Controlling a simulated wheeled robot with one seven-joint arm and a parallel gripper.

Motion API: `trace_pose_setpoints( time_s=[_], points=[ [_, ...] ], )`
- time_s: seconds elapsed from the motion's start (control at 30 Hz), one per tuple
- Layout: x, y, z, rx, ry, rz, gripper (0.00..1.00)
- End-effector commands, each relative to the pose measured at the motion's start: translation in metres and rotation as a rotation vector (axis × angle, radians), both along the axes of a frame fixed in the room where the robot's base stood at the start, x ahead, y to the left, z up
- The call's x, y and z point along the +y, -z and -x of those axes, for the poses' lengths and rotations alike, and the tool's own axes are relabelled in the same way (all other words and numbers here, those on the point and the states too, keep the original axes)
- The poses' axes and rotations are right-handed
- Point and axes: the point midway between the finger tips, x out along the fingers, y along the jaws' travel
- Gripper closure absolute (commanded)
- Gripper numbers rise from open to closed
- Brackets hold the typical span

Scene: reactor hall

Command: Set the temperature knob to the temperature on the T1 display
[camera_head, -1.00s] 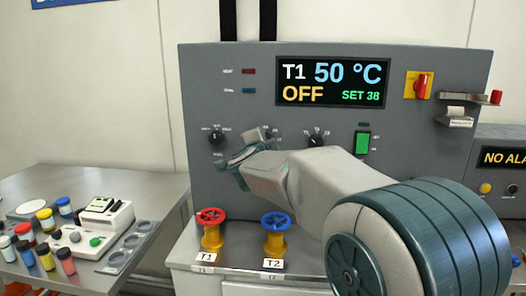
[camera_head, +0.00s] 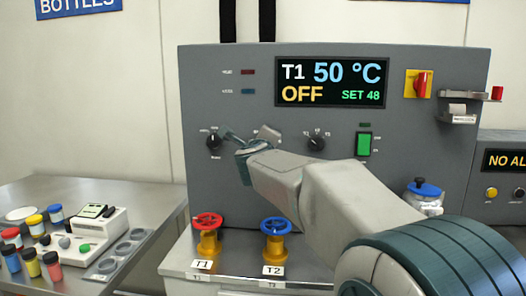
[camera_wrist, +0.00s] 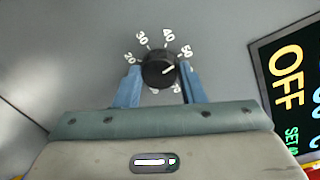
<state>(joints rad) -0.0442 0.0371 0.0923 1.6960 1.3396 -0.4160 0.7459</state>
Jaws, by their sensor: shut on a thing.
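The T1 display (camera_head: 333,82) reads T1 50 °C, OFF and SET 48. In the wrist view the temperature knob (camera_wrist: 158,68) is black and round, with a scale showing 20, 30, 40 and 50. Its white pointer line points to the upper right, just short of or near the 50 mark. My gripper (camera_wrist: 158,85) is shut on the knob, with one blue finger on each side. In the head view my gripper (camera_head: 252,140) is against the panel and hides the knob.
Another black knob (camera_head: 215,141) is left of my gripper, and a selector knob (camera_head: 316,142) is right. A green switch (camera_head: 364,145) and a red-yellow switch (camera_head: 418,84) are further right. Red (camera_head: 208,221) and blue (camera_head: 276,226) valves stand below. Bottles and a device are at left.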

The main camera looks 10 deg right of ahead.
Motion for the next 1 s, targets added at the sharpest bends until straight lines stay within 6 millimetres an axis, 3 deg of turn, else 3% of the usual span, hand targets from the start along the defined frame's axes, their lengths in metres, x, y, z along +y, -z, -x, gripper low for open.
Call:
trace_pose_setpoints(
  time_s=[0.33,0.8,0.83,0.9,1.0],
  points=[
    [0.0005,0.0017,-0.0001,-0.031,-0.001,-0.104,0.86],
    [0.0004,0.0010,-0.0001,-0.034,-0.002,-0.113,0.86],
    [0.0004,0.0010,-0.0001,-0.034,-0.002,-0.113,0.58],
    [0.0003,0.0009,-0.0001,-0.035,-0.001,-0.113,0.42],
    [0.0000,0.0007,-0.0001,-0.035,-0.001,-0.113,0.42]
  ],
)
